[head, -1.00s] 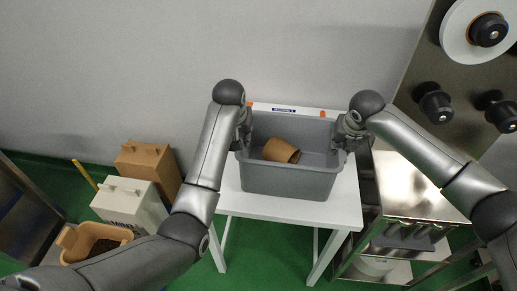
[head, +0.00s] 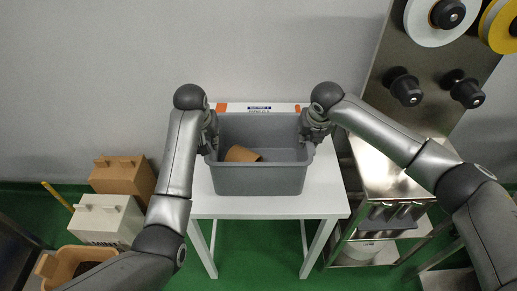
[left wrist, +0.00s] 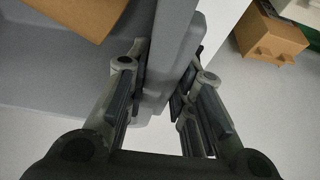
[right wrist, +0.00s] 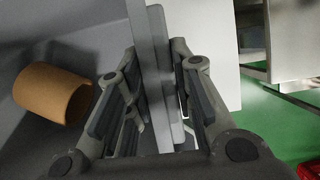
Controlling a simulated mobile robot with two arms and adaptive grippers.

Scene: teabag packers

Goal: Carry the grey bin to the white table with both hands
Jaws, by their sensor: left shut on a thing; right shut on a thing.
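The grey bin (head: 260,180) is an open rectangular tub, level over the top of the white table (head: 328,190). I cannot tell whether its base touches the table. My left gripper (head: 210,140) is shut on the bin's left wall, seen close in the left wrist view (left wrist: 163,85). My right gripper (head: 308,138) is shut on the right wall, seen close in the right wrist view (right wrist: 160,90). A brown cylindrical object (head: 240,154) lies inside the bin, toward its left side, and shows in the right wrist view (right wrist: 52,93).
A steel machine with reels (head: 440,20) and black knobs (head: 405,88) stands at right, with a steel bench (head: 385,170) beside the table. Brown (head: 125,175) and white boxes (head: 105,220) and a tan tub (head: 58,270) stand at left. The wall is close behind the table.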

